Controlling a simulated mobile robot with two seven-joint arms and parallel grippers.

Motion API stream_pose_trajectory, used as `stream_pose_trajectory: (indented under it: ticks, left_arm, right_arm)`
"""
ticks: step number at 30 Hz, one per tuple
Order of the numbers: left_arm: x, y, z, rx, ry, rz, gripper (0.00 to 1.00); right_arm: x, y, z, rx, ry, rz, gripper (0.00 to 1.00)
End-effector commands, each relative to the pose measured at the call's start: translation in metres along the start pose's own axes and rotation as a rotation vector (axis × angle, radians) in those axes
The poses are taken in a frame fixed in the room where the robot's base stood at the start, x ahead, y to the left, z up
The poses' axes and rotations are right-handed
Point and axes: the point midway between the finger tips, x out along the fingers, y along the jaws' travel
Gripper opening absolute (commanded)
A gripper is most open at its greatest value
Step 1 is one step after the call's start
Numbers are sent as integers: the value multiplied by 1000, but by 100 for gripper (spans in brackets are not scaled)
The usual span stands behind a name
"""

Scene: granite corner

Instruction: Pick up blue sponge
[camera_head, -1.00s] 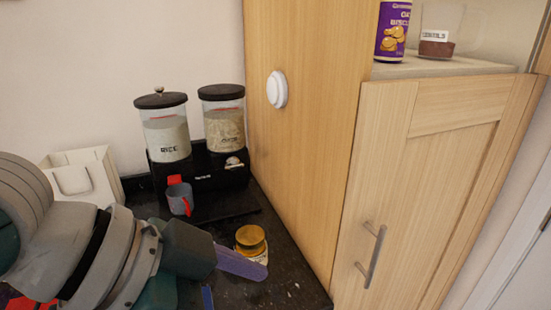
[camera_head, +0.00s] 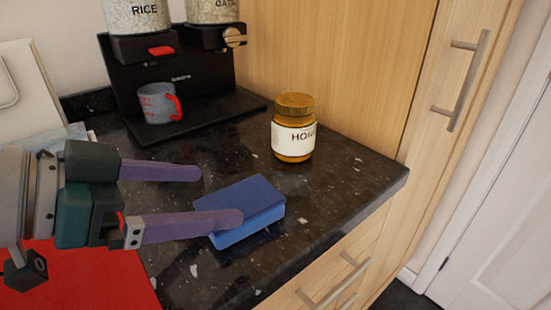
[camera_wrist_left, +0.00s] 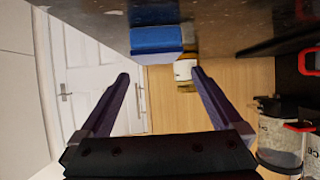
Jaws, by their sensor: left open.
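The blue sponge (camera_head: 246,209) lies flat on the dark speckled counter, left of the counter's front corner. My left gripper (camera_head: 218,196) comes in from the left with its two purple fingers spread apart and empty. The nearer finger's tip overlaps the sponge's left end in the head view; whether it touches cannot be told. In the left wrist view the sponge (camera_wrist_left: 156,39) shows ahead, above the gap between the open fingertips (camera_wrist_left: 160,75). My right gripper is in neither view.
A honey jar (camera_head: 294,128) stands just behind the sponge. A red mat (camera_head: 90,275) lies at the front left. The counter (camera_head: 345,170) is clear right of the sponge.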

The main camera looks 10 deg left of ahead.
Motion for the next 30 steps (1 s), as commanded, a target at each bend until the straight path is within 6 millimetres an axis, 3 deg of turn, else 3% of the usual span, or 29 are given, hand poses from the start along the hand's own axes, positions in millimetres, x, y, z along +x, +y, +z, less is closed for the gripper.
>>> stream_pose_trajectory:
  ticks: [15, 23, 30]
  left_arm:
    - [61, 5, 8, -1, -1, 1, 100]
    - [63, 5, 8, 2, -3, 1, 100]
    - [63, 5, 8, 1, -3, 1, 73]
  right_arm:
    - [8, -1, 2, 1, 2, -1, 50]
    - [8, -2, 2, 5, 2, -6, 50]
    - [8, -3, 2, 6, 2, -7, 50]
